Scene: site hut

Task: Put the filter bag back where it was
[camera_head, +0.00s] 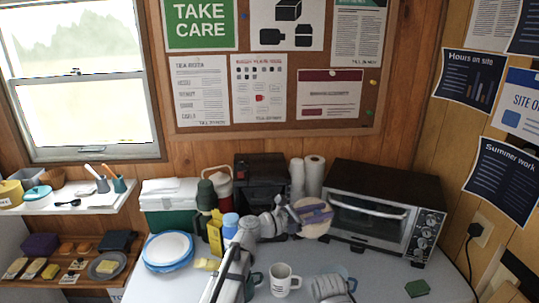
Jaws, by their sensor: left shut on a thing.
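The filter bag (314,229) looks like a tan, rounded packet with a purple band. It is held up in front of the toaster oven's left end, above the white table. My left gripper (287,217) reaches up from the bottom middle and is shut on the bag's left side. The fingertips partly overlap the bag, so the exact grip is hard to see.
The toaster oven (370,222) stands at the back right, beside paper rolls (314,173) and a black machine (262,170). A white mug (283,281) stands near the front. The table right of the mug has free room.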

